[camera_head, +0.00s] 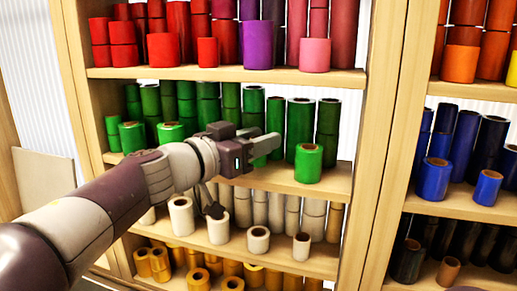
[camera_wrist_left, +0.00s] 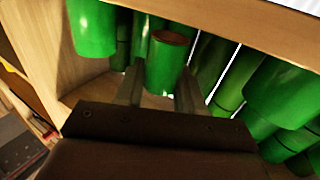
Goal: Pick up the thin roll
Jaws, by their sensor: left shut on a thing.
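My left gripper (camera_head: 262,146) reaches into the green shelf level from the left in the head view. In the left wrist view, its two fingers (camera_wrist_left: 160,88) stand on either side of a green roll (camera_wrist_left: 164,66) with a brownish end, and the gripper is shut on it. The fingers cover part of its sides. In the head view, a slim upright green roll (camera_head: 275,112) stands just behind the fingertips; I cannot tell whether it is the held one. My right gripper is not in view.
A short, wide green roll (camera_head: 308,164) stands right of the gripper at the shelf's front. Tall green rolls (camera_head: 299,124) stand behind it. The red and purple shelf board (camera_head: 230,74) is above, white rolls (camera_head: 258,240) below. A wooden upright (camera_head: 378,150) bounds the right side.

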